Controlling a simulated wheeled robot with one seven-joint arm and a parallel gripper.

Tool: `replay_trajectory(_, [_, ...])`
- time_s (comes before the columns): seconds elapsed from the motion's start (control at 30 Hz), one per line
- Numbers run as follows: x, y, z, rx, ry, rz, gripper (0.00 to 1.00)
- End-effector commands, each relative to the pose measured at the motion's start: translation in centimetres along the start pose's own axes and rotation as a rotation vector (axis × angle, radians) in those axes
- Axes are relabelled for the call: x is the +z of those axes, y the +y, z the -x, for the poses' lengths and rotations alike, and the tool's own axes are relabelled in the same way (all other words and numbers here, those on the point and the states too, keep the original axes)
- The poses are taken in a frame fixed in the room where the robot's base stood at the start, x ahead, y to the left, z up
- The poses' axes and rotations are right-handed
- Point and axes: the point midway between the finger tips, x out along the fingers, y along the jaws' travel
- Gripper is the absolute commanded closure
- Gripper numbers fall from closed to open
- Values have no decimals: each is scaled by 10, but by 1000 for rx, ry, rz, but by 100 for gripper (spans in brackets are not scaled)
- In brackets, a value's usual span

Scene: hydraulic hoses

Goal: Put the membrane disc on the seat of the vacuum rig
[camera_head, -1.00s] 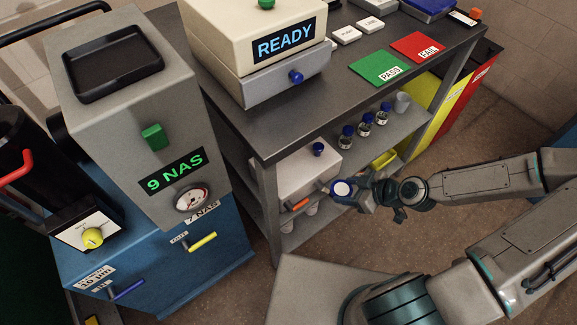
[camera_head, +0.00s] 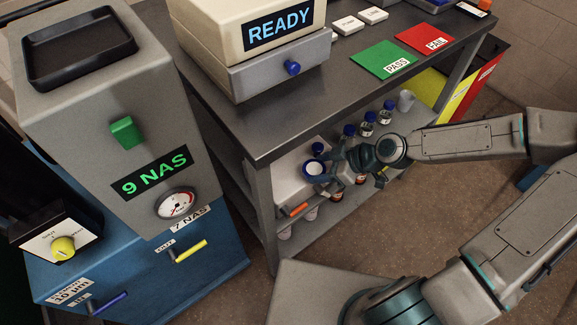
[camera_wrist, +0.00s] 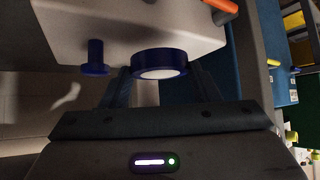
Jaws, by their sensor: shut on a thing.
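The membrane disc (camera_head: 314,168) looks like a white face in a dark blue rim. My gripper (camera_head: 328,166) is shut on it, and the wrist view shows the disc (camera_wrist: 158,66) between both fingertips. A pale box (camera_head: 288,183) on the lower shelf, with an orange handle (camera_head: 298,210), looks like the vacuum rig. It also shows in the wrist view (camera_wrist: 130,28). The disc is in front of or over this box; whether they touch I cannot tell. A blue knob or post (camera_head: 318,148) is close to the disc. I cannot make out the seat.
Blue-capped bottles (camera_head: 367,124) stand on the lower shelf to the right, close to my arm. The dark bench top (camera_head: 262,137) overhangs the shelf. A grey-and-blue machine (camera_head: 140,240) stands at left. The floor in front of the shelf has free room.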

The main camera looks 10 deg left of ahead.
Motion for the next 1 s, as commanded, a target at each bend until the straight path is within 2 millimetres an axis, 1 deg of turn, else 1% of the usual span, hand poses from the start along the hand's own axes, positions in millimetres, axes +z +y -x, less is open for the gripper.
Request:
replay_trajectory(0.03, [-6, 0, -9, -1, -1, 6, 69])
replay_trajectory(0.3, [-40, 0, -46, -1, 0, 6, 69])
replay_trajectory(0.4, [-51, 0, -57, 0, 0, 3, 69])
replay_trajectory(0.53, [-60, 0, -65, 0, 0, 2, 69])
replay_trajectory(0.67, [-62, 0, -69, 1, 1, 0, 69])
replay_trajectory(0.77, [-54, 0, -76, -1, 1, -2, 69])
replay_trajectory(0.9, [-39, 0, -90, 0, 1, -2, 69])
replay_trajectory(1.0, [-37, 0, -92, 1, 1, -1, 69])
